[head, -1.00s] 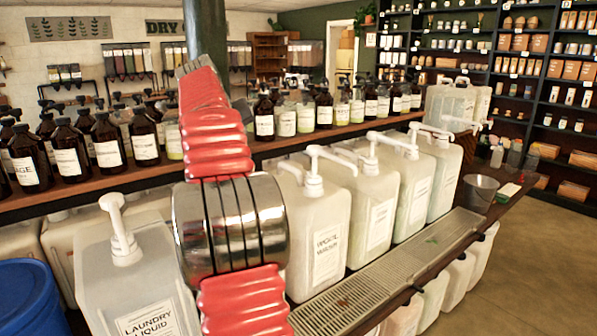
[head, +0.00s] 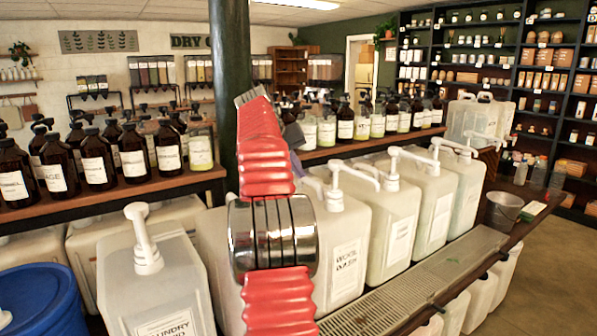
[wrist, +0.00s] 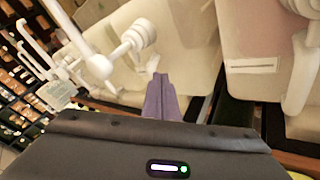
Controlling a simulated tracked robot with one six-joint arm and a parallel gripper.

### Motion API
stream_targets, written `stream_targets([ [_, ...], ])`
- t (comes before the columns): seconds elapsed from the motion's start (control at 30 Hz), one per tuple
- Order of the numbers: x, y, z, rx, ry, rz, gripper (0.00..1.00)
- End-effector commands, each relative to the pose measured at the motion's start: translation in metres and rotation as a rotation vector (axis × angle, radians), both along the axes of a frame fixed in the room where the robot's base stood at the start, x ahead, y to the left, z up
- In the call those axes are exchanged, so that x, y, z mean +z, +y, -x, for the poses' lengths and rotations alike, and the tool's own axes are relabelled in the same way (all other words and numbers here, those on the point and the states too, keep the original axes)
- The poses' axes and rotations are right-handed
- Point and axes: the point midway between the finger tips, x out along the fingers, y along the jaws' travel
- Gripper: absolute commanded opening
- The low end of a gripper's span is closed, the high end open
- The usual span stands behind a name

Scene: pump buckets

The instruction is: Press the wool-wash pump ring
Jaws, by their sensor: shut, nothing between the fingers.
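The white wool-wash pump (head: 333,185) stands on top of a translucent jug (head: 345,265) labelled WOOL WASH, right of my red arm in the head view. The pump's collar ring (head: 333,203) sits at its base. My gripper (head: 297,163) shows partly behind my arm, near that pump's left side. In the wrist view my purple fingers (wrist: 160,97) are together with nothing between them. A white pump (wrist: 98,62) with a round collar (wrist: 138,38) lies up and left of the fingertips, apart from them. I cannot tell for sure that it is the wool-wash one.
The laundry-liquid jug with its pump (head: 145,245) stands to the left. Several more pumped jugs line up to the right behind a drip grate (head: 400,290). Brown bottles (head: 97,160) line the shelf behind. A blue drum (head: 38,300) is at lower left; a bucket (head: 503,210) is at right.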

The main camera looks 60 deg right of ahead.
Motion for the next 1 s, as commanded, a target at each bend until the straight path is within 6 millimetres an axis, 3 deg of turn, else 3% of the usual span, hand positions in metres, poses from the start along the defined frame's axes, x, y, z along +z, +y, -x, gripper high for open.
stream_targets([
  [0.5,-0.065,-0.046,0.009,0.0,0.001,-0.002,0.0],
  [0.7,-0.063,-0.064,0.03,-0.001,0.0,-0.001,0.0],
  [1.0,-0.062,-0.071,0.038,0.002,0.0,0.0,0.0],
])
